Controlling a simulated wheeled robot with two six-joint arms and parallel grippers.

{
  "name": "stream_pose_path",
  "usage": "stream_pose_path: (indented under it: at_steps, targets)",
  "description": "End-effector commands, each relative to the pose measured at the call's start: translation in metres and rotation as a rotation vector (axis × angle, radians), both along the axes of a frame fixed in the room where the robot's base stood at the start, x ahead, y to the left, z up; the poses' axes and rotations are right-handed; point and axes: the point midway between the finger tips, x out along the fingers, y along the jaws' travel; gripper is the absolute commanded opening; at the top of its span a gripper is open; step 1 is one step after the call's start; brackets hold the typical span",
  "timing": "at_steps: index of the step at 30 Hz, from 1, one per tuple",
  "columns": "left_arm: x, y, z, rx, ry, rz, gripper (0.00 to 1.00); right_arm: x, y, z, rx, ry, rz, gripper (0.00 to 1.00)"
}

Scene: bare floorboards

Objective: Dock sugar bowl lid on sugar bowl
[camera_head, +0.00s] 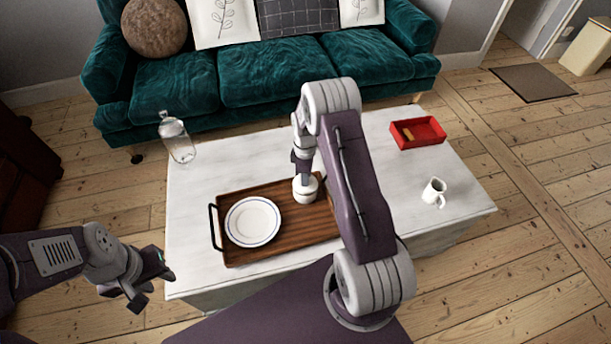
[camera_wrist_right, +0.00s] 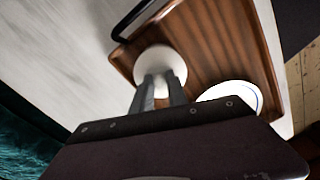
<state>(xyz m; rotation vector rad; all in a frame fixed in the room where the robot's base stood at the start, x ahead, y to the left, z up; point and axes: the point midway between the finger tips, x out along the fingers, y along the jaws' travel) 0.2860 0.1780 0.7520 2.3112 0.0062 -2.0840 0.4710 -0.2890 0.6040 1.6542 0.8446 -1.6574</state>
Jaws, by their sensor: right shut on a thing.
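The white sugar bowl (camera_head: 306,192) stands at the far right part of the wooden tray (camera_head: 290,232), on the table. My right gripper (camera_head: 303,172) reaches down from above to the top of the bowl. In the right wrist view its two fingers (camera_wrist_right: 159,90) are closed together at a round white piece (camera_wrist_right: 160,60), which looks like the sugar bowl lid. The lid lies over the bowl and hides it in that view. Whether the lid touches the rim or sits slightly above it cannot be told. My left gripper (camera_head: 150,284) is open and empty, left of the table's front corner.
A white plate with a blue ring (camera_head: 253,221) lies on the tray's left part, near its black handle (camera_head: 213,228). A glass bottle (camera_head: 178,142), a red box (camera_head: 430,133) and a white jug (camera_head: 434,192) stand on the table. A green sofa (camera_head: 260,70) is behind.

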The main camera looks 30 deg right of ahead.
Motion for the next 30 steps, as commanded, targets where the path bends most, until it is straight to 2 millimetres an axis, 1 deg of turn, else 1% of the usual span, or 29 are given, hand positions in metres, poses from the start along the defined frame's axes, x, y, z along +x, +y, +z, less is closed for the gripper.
stream_pose_path:
  at_steps: [8,26,27,30]
  targets:
    - [0.000,0.000,-0.001,0.000,0.000,0.000,0.36,0.000,0.000,-0.001,0.000,0.000,0.000,0.00]
    - [0.000,0.000,-0.008,0.000,0.000,0.000,0.36,0.000,0.000,-0.013,0.000,0.000,0.000,0.00]
    - [0.000,0.000,-0.008,0.000,0.000,0.000,0.36,0.000,0.000,-0.013,0.000,0.000,0.000,0.27]
    - [0.000,0.000,-0.008,0.000,0.000,0.000,0.36,0.000,0.000,-0.012,0.000,0.000,0.000,0.28]
